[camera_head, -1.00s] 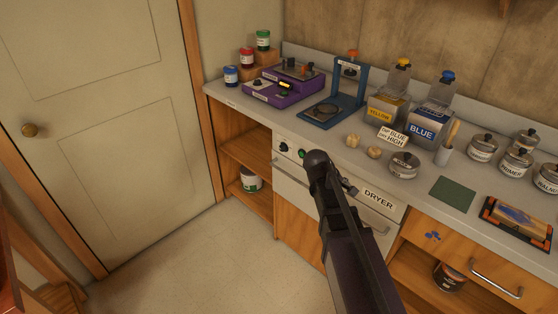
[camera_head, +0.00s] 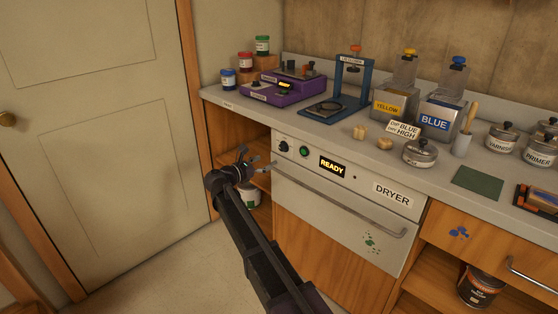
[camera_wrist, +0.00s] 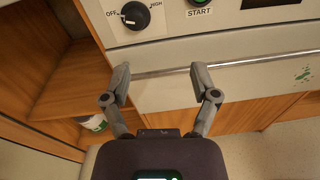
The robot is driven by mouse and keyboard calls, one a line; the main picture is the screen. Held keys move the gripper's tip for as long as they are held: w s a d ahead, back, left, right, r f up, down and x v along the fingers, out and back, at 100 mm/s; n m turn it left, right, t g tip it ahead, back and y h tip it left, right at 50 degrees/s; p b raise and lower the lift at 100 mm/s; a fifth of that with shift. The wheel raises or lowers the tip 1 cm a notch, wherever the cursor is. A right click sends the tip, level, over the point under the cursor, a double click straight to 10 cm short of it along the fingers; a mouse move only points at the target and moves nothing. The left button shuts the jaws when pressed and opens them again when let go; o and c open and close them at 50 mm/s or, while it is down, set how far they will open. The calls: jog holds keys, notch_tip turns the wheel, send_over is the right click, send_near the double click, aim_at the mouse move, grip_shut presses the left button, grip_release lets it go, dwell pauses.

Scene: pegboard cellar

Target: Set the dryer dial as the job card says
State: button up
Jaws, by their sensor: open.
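The dryer (camera_head: 340,228) is a white front under the counter with a lit READY display (camera_head: 332,168). Its black dial (camera_head: 283,147) is at the panel's upper left; it also shows at the top of the wrist view (camera_wrist: 135,15), with OFF at its left and HIGH at its right. Its exact pointer setting is hard to read. The job card (camera_head: 404,130) on the counter reads DIP BLUE, DRY HIGH. My gripper (camera_head: 257,163) is open and empty, left of and below the dial. In the wrist view the open fingers (camera_wrist: 161,82) are apart from the dial, over the handle bar's height.
A green START button (camera_head: 304,152) is right of the dial. The dryer's handle bar (camera_head: 335,202) runs across below the panel. An open wooden shelf (camera_head: 230,135) lies to the left, with a can (camera_head: 250,194) in it. The floor in front is clear.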

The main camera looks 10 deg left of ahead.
aim_at(281, 148)
jog(key=a, duration=0.2)
jog(key=a+n+t, duration=0.1)
jog(key=shift+w+a+n+b, duration=0.2)
jog(key=shift+a+n+b, duration=0.1)
jog(key=shift+a+b, duration=0.1)
jog(key=shift+d, duration=0.1)
jog(key=x, duration=1.3)
jog(key=shift+w+d, duration=0.2)
jog(key=shift+w, duration=0.15)
grip_shut()
